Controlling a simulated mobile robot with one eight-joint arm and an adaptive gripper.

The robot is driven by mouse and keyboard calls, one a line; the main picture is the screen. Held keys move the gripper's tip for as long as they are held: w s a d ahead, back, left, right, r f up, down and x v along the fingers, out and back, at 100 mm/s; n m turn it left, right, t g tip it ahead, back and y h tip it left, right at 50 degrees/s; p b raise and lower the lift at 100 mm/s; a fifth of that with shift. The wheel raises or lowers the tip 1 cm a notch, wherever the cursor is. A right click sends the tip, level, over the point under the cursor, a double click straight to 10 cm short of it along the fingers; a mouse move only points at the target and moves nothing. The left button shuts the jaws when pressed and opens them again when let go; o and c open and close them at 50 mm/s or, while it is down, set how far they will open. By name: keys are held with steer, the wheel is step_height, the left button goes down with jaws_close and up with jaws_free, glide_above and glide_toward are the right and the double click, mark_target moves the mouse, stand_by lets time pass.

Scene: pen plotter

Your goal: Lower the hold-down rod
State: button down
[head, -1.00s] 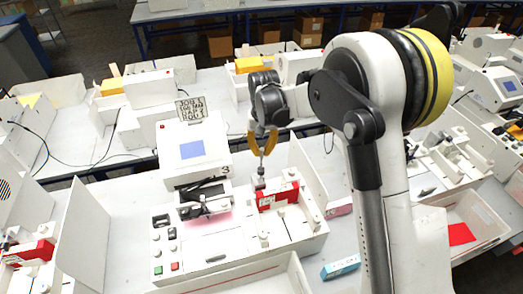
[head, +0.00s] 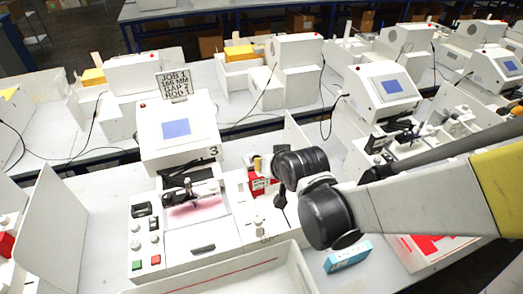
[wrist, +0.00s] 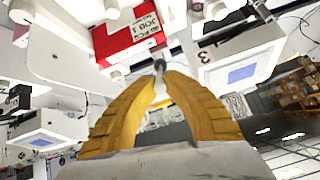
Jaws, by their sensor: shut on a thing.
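In the wrist view my gripper (wrist: 160,80) has its yellow fingers closed together at the tips. Between the tips is a small grey knob (wrist: 159,65), which appears to be the end of the hold-down rod; the rest of the rod is hard to make out. In the head view the plotter (head: 178,138), marked 3, has a blue screen and a pen carriage (head: 190,188) over a pink strip. My wrist covers most of my gripper there. A yellow finger part shows beside the red box (head: 257,184) at the plotter's right side.
An upright white panel and a blue box (head: 347,256) are to the right. A white tray (head: 235,273) lies in front. Other plotters stand around.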

steer(key=shift+s+d+f+t+y+b, duration=0.15)
steer(key=shift+s+f+t+b, duration=0.4)
steer(key=shift+b, duration=0.7)
steer(key=shift+s+d+f+t+y+b, duration=0.1)
steer(key=shift+s+f+t+y+b, duration=0.3)
steer(key=shift+f+b, duration=0.7)
steer(key=shift+s+d+f+t+h+b, duration=0.1)
steer(key=shift+s+f+t+b, duration=0.15)
steer(key=shift+f+t+b, duration=0.75)
steer(key=shift+r+g+b, duration=0.35)
steer(key=shift+r+b, duration=0.05)
steer(key=shift+r, duration=0.1)
steer(key=c, duration=1.4)
jaws_free()
steer(key=shift+s+r, duration=0.1)
steer(key=shift+r, duration=0.05)
steer(key=shift+v, duration=5.85)
steer(key=shift+d, duration=0.1)
